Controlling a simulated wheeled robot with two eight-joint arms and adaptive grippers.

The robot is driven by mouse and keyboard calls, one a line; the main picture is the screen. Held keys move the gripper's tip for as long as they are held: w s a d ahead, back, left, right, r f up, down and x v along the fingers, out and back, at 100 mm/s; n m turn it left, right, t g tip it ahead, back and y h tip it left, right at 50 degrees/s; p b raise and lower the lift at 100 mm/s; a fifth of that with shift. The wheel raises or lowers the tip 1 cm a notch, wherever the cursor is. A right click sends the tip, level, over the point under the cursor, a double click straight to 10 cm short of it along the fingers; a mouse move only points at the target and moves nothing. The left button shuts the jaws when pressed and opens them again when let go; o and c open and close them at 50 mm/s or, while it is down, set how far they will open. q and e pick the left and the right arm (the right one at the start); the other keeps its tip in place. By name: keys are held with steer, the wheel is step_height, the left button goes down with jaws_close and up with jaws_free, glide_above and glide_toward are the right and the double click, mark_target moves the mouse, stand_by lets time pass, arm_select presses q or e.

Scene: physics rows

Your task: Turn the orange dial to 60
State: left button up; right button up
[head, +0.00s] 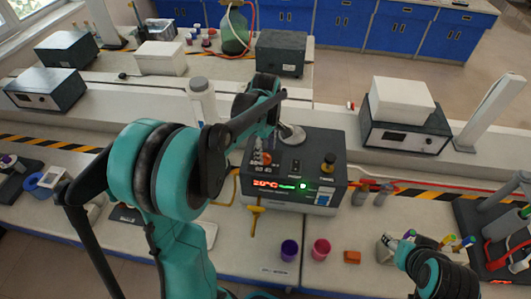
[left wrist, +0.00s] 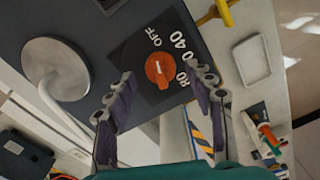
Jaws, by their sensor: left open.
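The orange dial (left wrist: 158,70) sits on a black plate with white markings on the dark top of a device. OFF and 40 are readable; other numbers are partly covered. A small pale mark shows on the dial, but its exact setting is unclear. My left gripper (left wrist: 160,82) is open, its two fingers on either side of the dial; contact cannot be told. In the head view the dial (head: 266,158) shows small beside my left arm, and the device (head: 315,170) has a lit red display. My right gripper (head: 428,268) is at the lower right, its jaws unclear.
A round metal plate (left wrist: 55,68) is on the device top. A yellow tool (head: 256,217) lies near the device.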

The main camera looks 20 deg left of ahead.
arm_select(q)
steer(key=shift+f, duration=0.45)
steer(key=shift+s+d, duration=0.1)
jaws_close()
